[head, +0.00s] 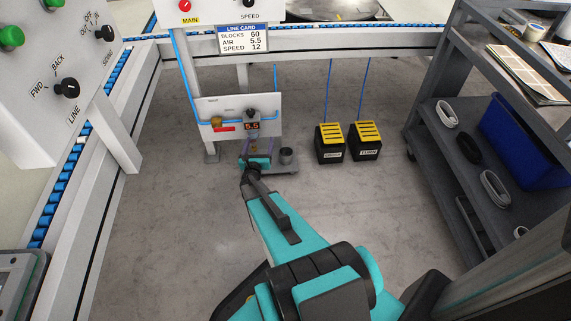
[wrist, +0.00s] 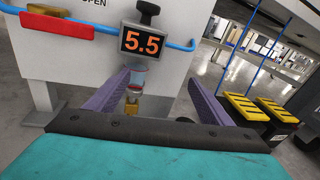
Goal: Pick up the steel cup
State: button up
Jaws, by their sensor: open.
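A small grey steel cup (head: 287,157) stands upright on a low grey plate (head: 286,170) below the white panel in the head view. My gripper (head: 259,146) is just left of the cup, in front of the panel. In the wrist view my gripper's (wrist: 159,78) two purple fingers are spread apart with nothing held between them. A clear and brass fitting (wrist: 133,100) under the gauge shows behind the gap. Only a small dark bit, possibly the cup's rim, shows above my gripper's body near the right finger; I cannot tell for sure.
The white panel (head: 212,109) carries a 5.5 display (wrist: 143,40), a blue pipe (wrist: 100,27) and a red lever (wrist: 57,24) close ahead of my gripper. Two yellow-topped black pedals (head: 347,142) stand to the right. A shelf cart (head: 450,105) is further right. Floor between is clear.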

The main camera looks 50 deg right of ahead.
jog(key=s+d+f+m+g+h+b, duration=0.2)
jog(key=s+d+f+b, duration=0.3)
jog(key=d, duration=0.4)
jog(key=shift+s+d+f+m+g+h+b, duration=0.3)
jog(key=shift+f+m+b, duration=0.4)
jog(key=shift+m+b, duration=0.3)
jog(key=b, duration=0.3)
send_near(288, 148)
jog(key=w+d, duration=0.1)
jog(key=d+f, duration=0.1)
jog(key=d, duration=0.1)
jog(key=shift+w, duration=0.4)
jog(key=shift+w+d+r, duration=0.25)
jog(key=shift+d+r, duration=0.1)
jog(key=shift+d, duration=0.1)
jog(key=shift+d, duration=0.15)
jog(key=b+x, duration=0.1)
jog(key=x, duration=0.1)
jog(key=b+x, duration=0.1)
jog(key=x, duration=0.1)
jog(key=shift+w+d+f, duration=0.2)
jog(key=shift+d, duration=0.05)
jog(key=shift+w+d+r+b, duration=0.15)
jog(key=shift+w+d+b, duration=0.15)
jog(key=shift+d, duration=0.3)
